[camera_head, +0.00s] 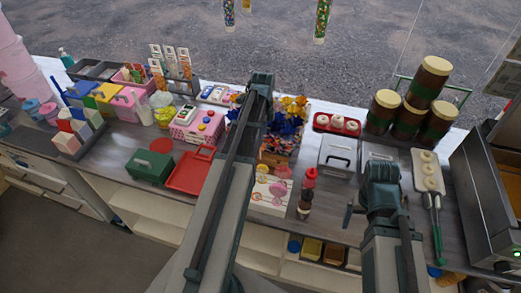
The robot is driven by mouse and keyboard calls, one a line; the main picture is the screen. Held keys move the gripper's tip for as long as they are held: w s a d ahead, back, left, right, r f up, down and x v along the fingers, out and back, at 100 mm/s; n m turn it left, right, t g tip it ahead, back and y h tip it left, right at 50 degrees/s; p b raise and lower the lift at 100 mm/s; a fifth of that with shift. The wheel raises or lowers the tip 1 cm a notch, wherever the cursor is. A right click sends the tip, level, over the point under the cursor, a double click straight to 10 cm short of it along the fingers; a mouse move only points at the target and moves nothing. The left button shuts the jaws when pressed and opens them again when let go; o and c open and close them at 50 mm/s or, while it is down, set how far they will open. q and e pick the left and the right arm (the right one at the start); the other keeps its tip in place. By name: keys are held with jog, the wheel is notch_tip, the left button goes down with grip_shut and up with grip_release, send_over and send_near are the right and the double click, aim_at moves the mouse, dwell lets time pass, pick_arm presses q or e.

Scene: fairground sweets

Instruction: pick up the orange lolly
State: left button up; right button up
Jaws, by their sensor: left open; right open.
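The orange lolly (262,169) is small and round. It stands at the back left of a white lolly stand (268,205), with pink lollies (283,172) beside it. My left arm reaches up the middle of the view, just left of the stand. My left gripper (262,82) is at the far end of that arm, beyond the lolly and apart from it; its fingers are hard to make out. My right gripper (351,212) is open and empty, right of the stand and low over the counter's front.
A red and dark bottle (307,190) stands right of the stand. A red tray (190,172) and a green box (149,167) lie left of my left arm. Behind the stand are blue and orange wrapped sweets (288,122). A grey lidded box (337,155) stands at the right.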

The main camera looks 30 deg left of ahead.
pick_arm(q)
jog(key=f+b, duration=0.4)
jog(key=f, duration=0.1)
jog(key=shift+s+a+f+b, duration=0.1)
jog(key=shift+s+a+b, duration=0.2)
jog(key=shift+b, duration=0.1)
grip_shut()
dwell(1.0)
